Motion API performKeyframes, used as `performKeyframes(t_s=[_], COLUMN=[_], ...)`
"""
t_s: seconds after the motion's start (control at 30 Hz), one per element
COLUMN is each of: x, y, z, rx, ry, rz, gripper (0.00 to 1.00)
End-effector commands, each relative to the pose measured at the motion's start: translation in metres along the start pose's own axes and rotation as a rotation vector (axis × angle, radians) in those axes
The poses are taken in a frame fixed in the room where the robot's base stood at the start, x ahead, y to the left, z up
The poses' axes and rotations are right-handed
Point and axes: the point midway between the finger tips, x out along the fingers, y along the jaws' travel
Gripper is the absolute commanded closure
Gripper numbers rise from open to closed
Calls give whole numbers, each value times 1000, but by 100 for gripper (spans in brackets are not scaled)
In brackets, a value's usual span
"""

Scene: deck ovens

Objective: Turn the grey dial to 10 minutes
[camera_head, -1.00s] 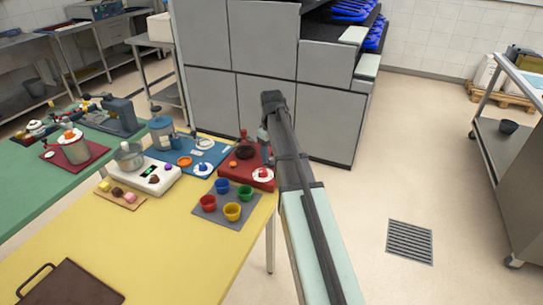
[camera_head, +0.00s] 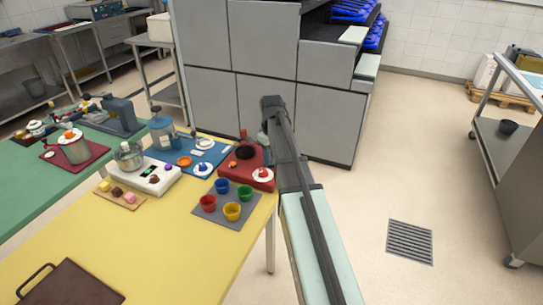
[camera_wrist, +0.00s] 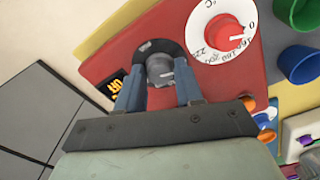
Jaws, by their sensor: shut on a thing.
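The grey dial (camera_wrist: 160,69) sits in a dark round surround on a red panel (camera_wrist: 115,48), in the upper middle of the wrist view. My gripper (camera_wrist: 159,84) has its two blue fingers on either side of the dial and is shut on it. The dial's setting cannot be read. A small black display (camera_wrist: 111,88) with yellow characters is beside the left finger, partly hidden. In the head view the red unit (camera_head: 258,164) stands at the yellow table's far right corner. My gripper (camera_head: 265,141) is above its right side there, mostly hidden by my arm, and the grey dial is hidden.
A red knob on a white numbered disc (camera_wrist: 222,31) is on the same panel, close to the right finger; it also shows in the head view (camera_head: 263,174). Coloured cups on a grey mat (camera_head: 208,215) stand in front. Grey cabinets (camera_head: 266,110) rise behind.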

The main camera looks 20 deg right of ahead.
Motion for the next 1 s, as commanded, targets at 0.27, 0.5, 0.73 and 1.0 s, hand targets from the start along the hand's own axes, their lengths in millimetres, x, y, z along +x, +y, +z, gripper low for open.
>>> performKeyframes(t_s=[0.27,0.5,0.73,1.0], x=[0,0,0,0], y=[0,0,0,0], z=[0,0,0,0], rx=[4,70,233,488], ry=[0,0,-1,-1], rz=[-1,-1,-1,0], gripper=[94,94,94,94])
